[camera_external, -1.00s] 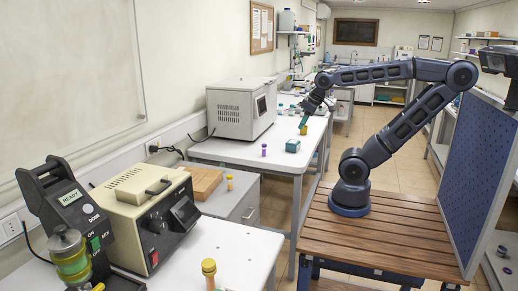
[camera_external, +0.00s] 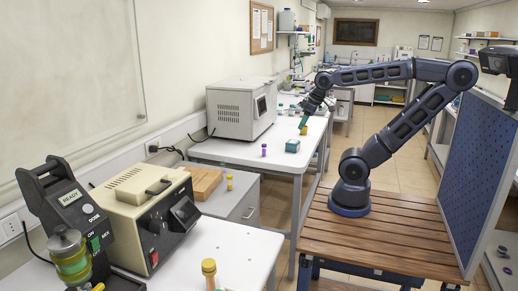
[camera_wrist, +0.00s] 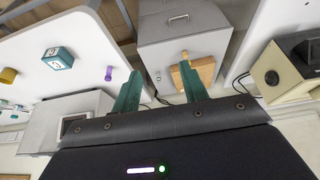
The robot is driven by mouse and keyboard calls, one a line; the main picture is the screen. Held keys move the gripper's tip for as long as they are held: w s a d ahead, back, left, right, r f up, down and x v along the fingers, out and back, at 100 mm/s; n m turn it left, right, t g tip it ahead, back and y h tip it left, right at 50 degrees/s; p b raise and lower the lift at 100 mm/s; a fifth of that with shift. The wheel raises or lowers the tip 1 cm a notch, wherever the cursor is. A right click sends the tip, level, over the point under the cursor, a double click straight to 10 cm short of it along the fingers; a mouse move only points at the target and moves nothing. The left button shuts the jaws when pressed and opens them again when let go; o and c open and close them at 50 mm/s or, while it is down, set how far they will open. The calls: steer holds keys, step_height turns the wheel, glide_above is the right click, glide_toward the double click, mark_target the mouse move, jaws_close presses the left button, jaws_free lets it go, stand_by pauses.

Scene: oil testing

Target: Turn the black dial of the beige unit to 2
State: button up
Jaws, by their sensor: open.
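The beige unit (camera_external: 135,200) stands on the near white bench at the left in the external view. Its black dial (camera_external: 157,223) is on the dark front panel, near a red switch (camera_external: 153,257). The dial's setting is too small to read. In the external view my gripper (camera_external: 303,121) is above the farther bench, well away from the beige unit.
A yellow-capped vial (camera_external: 209,270) is at the front. A wooden block (camera_external: 203,182) is on the grey cabinet. A teal box (camera_external: 292,146) and purple vial (camera_external: 264,150) are below my gripper.

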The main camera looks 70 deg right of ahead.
steer(key=shift+o, duration=1.2)
steer(key=shift+w+a, duration=0.1)
steer(key=shift+w, duration=0.05)
steer(key=w+a+r+n+h, duration=0.1)
steer(key=w+a+n+h, duration=0.1)
steer(key=w+a+n, duration=0.4)
steer(key=w+a+r+n+h, duration=0.15)
steer(key=w+n, duration=0.25)
steer(key=w, duration=0.4)
steer(key=w+a+f+n+t, duration=0.1)
steer(key=w+a+n, duration=0.2)
steer(key=a, duration=0.3)
steer(key=w+a+f+n+t+h, duration=0.1)
steer(key=w+a+n, duration=0.2)
steer(key=a, duration=0.3)
steer(key=w+a+n+t, duration=0.1)
steer(key=w+a+n, duration=0.2)
steer(key=a, duration=0.3)
steer(key=n+t+y, duration=0.6)
steer(key=n, duration=1)
glide_toward(164, 228)
steer(key=x, duration=1)
steer(key=shift+w, duration=0.1)
steer(key=shift+d, duration=0.1)
steer(key=c, duration=1)
